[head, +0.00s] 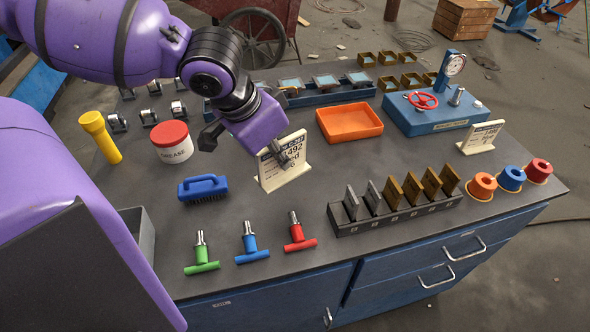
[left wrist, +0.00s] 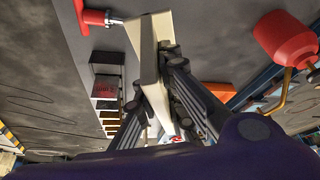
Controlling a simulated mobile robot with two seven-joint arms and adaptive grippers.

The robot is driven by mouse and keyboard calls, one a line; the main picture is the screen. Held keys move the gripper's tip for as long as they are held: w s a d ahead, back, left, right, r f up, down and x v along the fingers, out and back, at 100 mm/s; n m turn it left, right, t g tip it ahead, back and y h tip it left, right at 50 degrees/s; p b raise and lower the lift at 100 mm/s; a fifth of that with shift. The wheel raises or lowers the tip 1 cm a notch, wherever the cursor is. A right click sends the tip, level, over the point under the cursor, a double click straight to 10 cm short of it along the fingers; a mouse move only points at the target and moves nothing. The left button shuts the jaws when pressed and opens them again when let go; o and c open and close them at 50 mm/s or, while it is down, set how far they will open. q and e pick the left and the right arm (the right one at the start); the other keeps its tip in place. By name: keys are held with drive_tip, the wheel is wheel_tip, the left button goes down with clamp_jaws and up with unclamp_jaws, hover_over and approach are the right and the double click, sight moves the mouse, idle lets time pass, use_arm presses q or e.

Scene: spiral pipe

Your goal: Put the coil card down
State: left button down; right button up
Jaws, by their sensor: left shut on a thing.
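The coil card (head: 283,172) is a cream upright card with dark printed lettering and a foot along its bottom edge. My left gripper (head: 284,152) is shut on its upper part, and covers some of the lettering. The card stands nearly upright at the middle of the grey bench top; I cannot tell whether its foot touches the surface. In the left wrist view the cream card (left wrist: 147,62) sits between the fingers (left wrist: 172,75). My right gripper is not in view.
A blue brush (head: 203,188) lies left of the card, and a grease tub (head: 172,142) behind the brush. An orange tray (head: 349,122) is behind right. T-handled tools (head: 297,233) and a slotted rack (head: 395,215) stand in front. A second card (head: 481,137) stands far right.

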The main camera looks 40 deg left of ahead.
use_arm(q)
drive_tip(key=w+f+b, duration=0.1)
drive_tip(key=f, duration=0.1)
drive_tip(key=w+a+f+b, duration=0.1)
drive_tip(key=w+f+b, duration=0.1)
drive_tip(key=w+a+f+b, duration=0.1)
drive_tip(key=w+f+b, duration=0.1)
drive_tip(key=shift+w+a+f, duration=0.1)
drive_tip(key=shift+w+a, duration=0.05)
drive_tip(key=shift+w, duration=0.2)
drive_tip(key=shift+w+f+b, duration=0.15)
drive_tip(key=shift+f+b, duration=0.05)
drive_tip(key=shift+b, duration=0.25)
drive_tip(key=f+b, duration=0.2)
drive_tip(key=f, duration=0.1)
drive_tip(key=shift+w+a+f, duration=0.2)
drive_tip(key=shift+f, duration=0.05)
drive_tip(key=shift+r, duration=0.1)
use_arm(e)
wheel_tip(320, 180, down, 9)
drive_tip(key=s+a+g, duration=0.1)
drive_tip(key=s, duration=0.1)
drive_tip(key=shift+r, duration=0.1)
